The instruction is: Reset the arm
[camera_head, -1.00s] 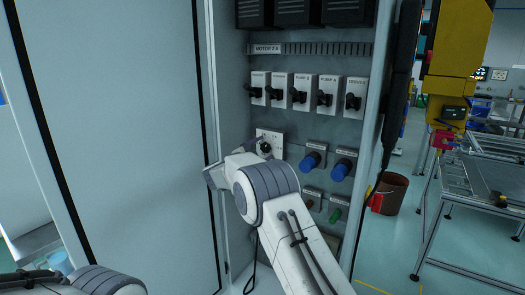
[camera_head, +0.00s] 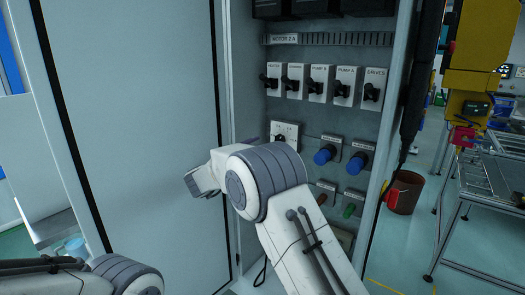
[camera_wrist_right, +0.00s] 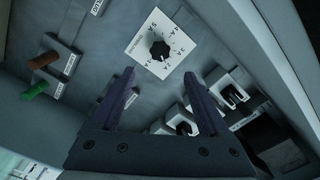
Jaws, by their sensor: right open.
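My right arm reaches across the front of an open electrical cabinet (camera_head: 322,122). Its fingers are not clearly seen in the head view. In the right wrist view my right gripper (camera_wrist_right: 159,80) is open and empty, its two dark fingers apart. A black rotary knob (camera_wrist_right: 160,50) on a white dial plate (camera_wrist_right: 150,38) lies beyond the fingertips, with nothing held between them. In the head view this plate (camera_head: 287,129) is partly hidden by the arm. Part of my left arm shows at the bottom left; its gripper is out of the frame.
A row of black-lever switches (camera_head: 320,88) sits above two blue knobs (camera_head: 325,154). Red-brown (camera_wrist_right: 43,60) and green (camera_wrist_right: 36,89) buttons are lower down. The large cabinet door (camera_head: 140,140) stands open at left. A brown bucket (camera_head: 405,195) stands right of the cabinet.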

